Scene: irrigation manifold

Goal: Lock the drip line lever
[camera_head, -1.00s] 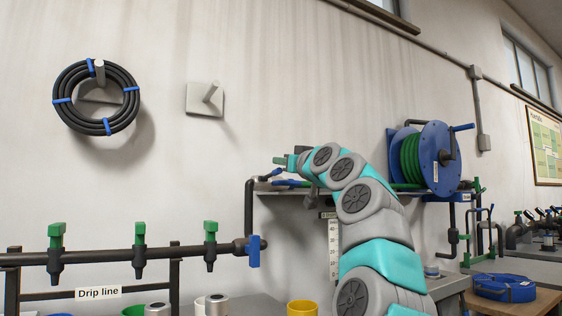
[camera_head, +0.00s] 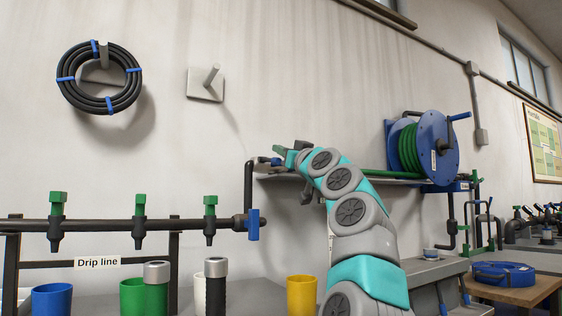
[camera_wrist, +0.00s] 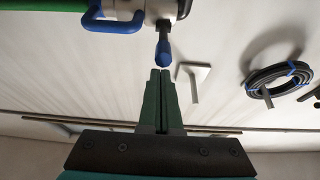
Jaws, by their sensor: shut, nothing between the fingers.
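The drip line (camera_head: 120,226) is a dark horizontal pipe at the left of the head view, with several green-topped valves and a "Drip line" label (camera_head: 97,262). A blue lever (camera_head: 253,224) hangs upright at its right end. My gripper (camera_head: 279,151) is above and to the right of that lever, near the shelf pipework. In the wrist view my gripper (camera_wrist: 160,73) is shut and empty. A blue lever tip (camera_wrist: 163,50) on a pale valve body (camera_wrist: 150,10) appears just beyond the fingertips; I cannot tell whether they touch. My arm hides part of the shelf pipework in the head view.
A blue hose reel (camera_head: 437,147) stands right of my arm. A blue loop handle (camera_wrist: 110,24) sits left of the fingertips. Cups, including a yellow one (camera_head: 301,296), stand below. A black coil (camera_head: 100,77) and a bare wall peg (camera_head: 207,82) are at upper left.

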